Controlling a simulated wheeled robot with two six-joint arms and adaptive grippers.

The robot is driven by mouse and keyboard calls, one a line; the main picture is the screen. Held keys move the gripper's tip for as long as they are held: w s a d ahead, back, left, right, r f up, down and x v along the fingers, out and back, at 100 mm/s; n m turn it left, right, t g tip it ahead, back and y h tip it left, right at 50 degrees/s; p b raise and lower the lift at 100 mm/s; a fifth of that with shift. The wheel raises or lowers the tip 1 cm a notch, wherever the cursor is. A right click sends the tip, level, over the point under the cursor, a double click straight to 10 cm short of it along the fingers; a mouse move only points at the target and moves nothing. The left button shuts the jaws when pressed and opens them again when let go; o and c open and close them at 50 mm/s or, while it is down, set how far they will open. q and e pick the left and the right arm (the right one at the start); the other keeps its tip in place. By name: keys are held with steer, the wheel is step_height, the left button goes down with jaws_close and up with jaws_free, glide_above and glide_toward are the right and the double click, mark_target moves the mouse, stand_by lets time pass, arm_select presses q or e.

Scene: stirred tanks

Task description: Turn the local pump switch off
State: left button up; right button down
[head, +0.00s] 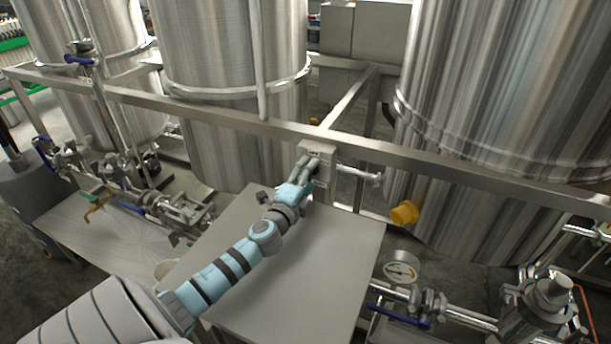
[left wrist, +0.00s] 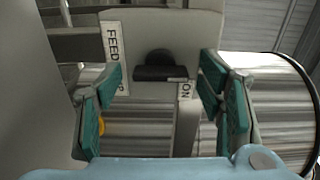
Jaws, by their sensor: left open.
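The local pump switch is a black rotary knob (left wrist: 160,68) on a pale grey box (left wrist: 200,28) in the left wrist view. Its wide bar lies level across the picture. My left gripper (head: 308,168) is open in front of the box. Its green-padded fingers stand either side of the knob, with visible gaps. My right gripper is not in view.
A steel frame rail (head: 230,120) runs across in front of large steel tanks (head: 230,60). A bare metal table (head: 300,260) lies under my left arm. A yellow cap (head: 404,213), a gauge (head: 401,268) and blue-handled valves (head: 400,316) are at the right.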

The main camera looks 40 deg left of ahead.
arm_select(q)
steer(key=v, duration=1.2)
steer(key=shift+r, duration=0.15)
